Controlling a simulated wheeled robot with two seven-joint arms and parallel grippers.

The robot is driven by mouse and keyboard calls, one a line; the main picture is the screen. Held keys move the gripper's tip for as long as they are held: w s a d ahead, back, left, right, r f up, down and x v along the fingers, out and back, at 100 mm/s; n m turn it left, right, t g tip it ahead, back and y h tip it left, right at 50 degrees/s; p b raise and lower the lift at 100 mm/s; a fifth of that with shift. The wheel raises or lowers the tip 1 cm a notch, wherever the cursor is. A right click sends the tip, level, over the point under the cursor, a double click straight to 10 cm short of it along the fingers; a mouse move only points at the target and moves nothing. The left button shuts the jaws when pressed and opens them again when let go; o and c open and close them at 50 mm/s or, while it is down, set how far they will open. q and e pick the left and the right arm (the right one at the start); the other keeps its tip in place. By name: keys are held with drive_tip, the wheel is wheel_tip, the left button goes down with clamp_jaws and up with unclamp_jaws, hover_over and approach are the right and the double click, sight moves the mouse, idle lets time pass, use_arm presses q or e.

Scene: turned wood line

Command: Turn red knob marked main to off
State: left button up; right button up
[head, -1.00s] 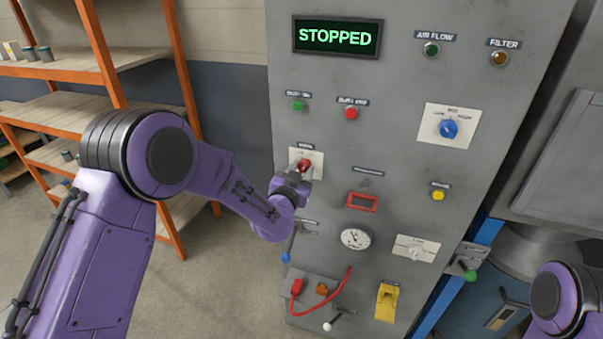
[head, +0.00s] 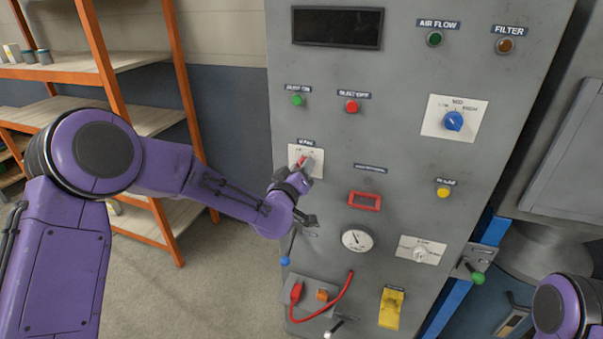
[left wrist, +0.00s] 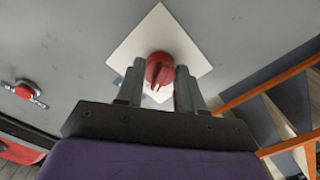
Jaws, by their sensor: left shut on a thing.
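The red knob (head: 301,161) sits on a white plate (head: 295,151) labelled main, at the left side of the grey panel. My left gripper (head: 305,170) is at the knob, coming from below, and partly covers it. In the left wrist view, the red knob (left wrist: 160,69) lies between the two fingers of my left gripper (left wrist: 160,84), which is shut on it. The white plate (left wrist: 185,42) shows behind it, tilted in that view. The display (head: 338,27) at the panel top is dark. My right gripper is not in view.
A red button (head: 352,106) and a green button (head: 297,100) are above the knob. A blue-tipped lever (head: 287,250) hangs below my left gripper. A gauge (head: 356,240) and a red cable (head: 338,297) are lower down. Orange shelving (head: 110,60) stands to the left.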

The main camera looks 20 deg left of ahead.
use_arm(q)
drive_tip(key=shift+f+n, duration=0.1)
drive_tip(key=shift+n, duration=0.5)
drive_tip(key=o, duration=1)
drive_tip(key=shift+o, duration=0.2)
drive_tip(key=s+b, duration=0.3)
drive_tip(key=s, duration=0.7)
drive_tip(key=shift+s+a, duration=0.2)
drive_tip(key=shift+s, duration=0.1)
